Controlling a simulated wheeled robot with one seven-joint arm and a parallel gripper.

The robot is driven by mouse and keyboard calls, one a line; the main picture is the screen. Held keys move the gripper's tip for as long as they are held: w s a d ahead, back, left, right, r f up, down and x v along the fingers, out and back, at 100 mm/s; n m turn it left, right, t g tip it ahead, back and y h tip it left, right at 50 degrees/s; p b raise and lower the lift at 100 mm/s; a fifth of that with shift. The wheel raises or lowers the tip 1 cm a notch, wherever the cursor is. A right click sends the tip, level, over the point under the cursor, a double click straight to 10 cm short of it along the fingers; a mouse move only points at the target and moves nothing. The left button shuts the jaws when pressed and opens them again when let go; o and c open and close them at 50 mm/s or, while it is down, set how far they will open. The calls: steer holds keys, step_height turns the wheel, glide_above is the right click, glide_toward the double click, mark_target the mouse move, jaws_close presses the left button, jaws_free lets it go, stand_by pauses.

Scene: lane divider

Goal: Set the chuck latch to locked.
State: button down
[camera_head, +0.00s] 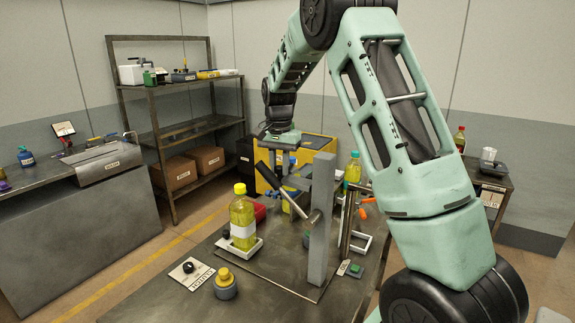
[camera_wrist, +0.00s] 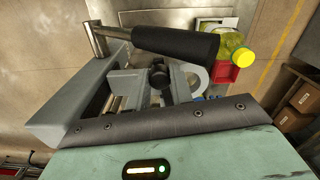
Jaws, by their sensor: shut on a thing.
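My gripper (camera_wrist: 158,82) is shut on a small dark round knob (camera_wrist: 158,73), which shows between its two grey fingers in the wrist view. I cannot read a locked or unlocked mark, or tell for sure that this knob is the chuck latch. A lever with a black grip (camera_wrist: 175,42) passes close above the fingers. In the head view the lever's black grip (camera_head: 268,177) slants down to a metal pivot on a tall grey post (camera_head: 321,220). My gripper (camera_head: 298,185) is behind the lever and post there, with its fingertips largely hidden.
A yellow-capped bottle (camera_head: 243,220) stands in a white holder left of the post. A red item (camera_head: 260,211) is behind it. A selector plate (camera_head: 191,272) and a yellow-topped knob (camera_head: 225,282) are at the table's front left. Another bottle (camera_head: 353,168) stands behind the post.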

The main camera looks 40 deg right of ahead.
steer(key=shift+w+a+r+m+p, duration=0.1)
steer(key=shift+w+a+m+p, duration=0.05)
steer(key=shift+w+m, duration=0.35)
steer(key=shift+w+a+m+p, duration=0.15)
steer(key=shift+w+m, duration=0.2)
steer(key=shift+m, duration=0.25)
steer(key=c, duration=1.2)
jaws_free()
steer(key=shift+c, duration=0.2)
step_height(320, 180, up, 17)
steer(key=b, duration=0.4)
steer(key=shift+r, duration=0.15)
